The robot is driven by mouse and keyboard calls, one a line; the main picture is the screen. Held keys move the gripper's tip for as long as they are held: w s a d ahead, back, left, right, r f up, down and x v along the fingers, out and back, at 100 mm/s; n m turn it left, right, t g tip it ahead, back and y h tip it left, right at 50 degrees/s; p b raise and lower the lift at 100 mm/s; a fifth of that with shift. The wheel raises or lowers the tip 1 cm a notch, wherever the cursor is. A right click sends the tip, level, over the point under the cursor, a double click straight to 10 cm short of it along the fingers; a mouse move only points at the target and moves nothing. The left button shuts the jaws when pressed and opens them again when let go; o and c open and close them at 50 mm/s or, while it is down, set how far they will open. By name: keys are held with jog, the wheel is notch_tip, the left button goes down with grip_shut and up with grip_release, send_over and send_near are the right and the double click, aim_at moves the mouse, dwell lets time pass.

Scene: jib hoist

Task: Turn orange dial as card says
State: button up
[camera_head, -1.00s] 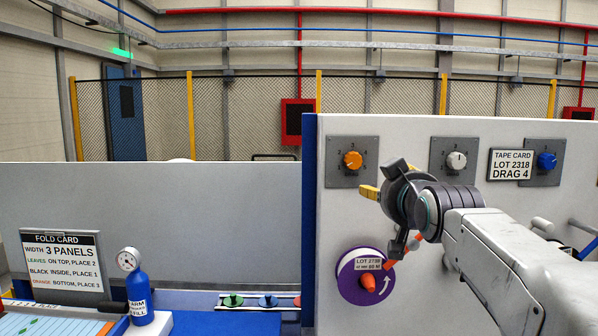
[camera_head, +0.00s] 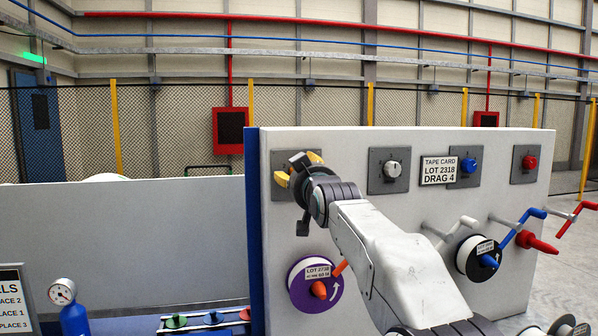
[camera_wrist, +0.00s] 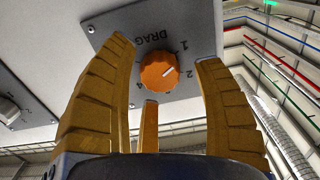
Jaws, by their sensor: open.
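The orange dial (camera_wrist: 160,72) sits on a grey plate marked DRAG with numerals around it in the wrist view. Its white mark points roughly between 1 and 2; 4 is at its lower left. My gripper (camera_wrist: 165,55) is open, yellow fingers on either side of the dial, with a gap to it. In the head view, my gripper (camera_head: 297,168) is in front of the dial's plate and hides the dial. The tape card (camera_head: 439,170) on the white panel reads LOT 2318, DRAG 4.
White (camera_head: 392,169), blue (camera_head: 468,165) and red (camera_head: 530,163) dials are to the right. Cranks (camera_head: 528,228) stick out at right. A blue gauge bottle (camera_head: 73,318) stands lower left.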

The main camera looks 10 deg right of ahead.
jog(key=shift+w, duration=0.3)
jog(key=shift+c, duration=0.2)
jog(key=c, duration=1.2)
